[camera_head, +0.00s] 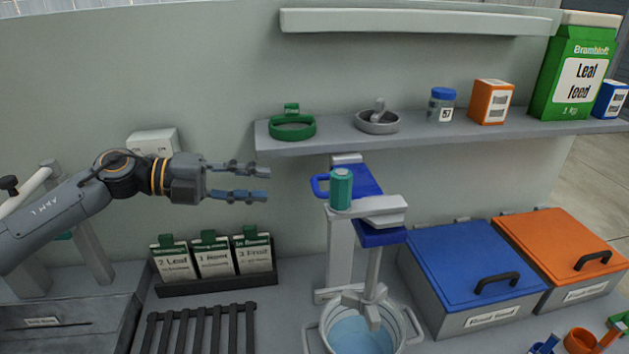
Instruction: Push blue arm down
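The blue arm (362,180) sits on a pale grey stand (340,245) in the middle of the view, below the shelf. A blue loop (318,186) sticks out at its left end. A green cylinder (340,189) stands in front of it and hides part of it. A grey stirrer shaft (373,268) reaches from below the stand's head into a bucket (312,340) holding blue liquid. My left gripper (268,183) is open and empty, its fingers pointing right. It is to the left of the blue loop with a gap between them. My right gripper is not in view.
A shelf (420,133) above holds a green ring, a grey dish, a jar, boxes and a green bag. A card rack (222,284) and a slatted rack (200,325) lie below my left gripper. Blue-lidded (465,265) and orange-lidded (560,245) bins stand right.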

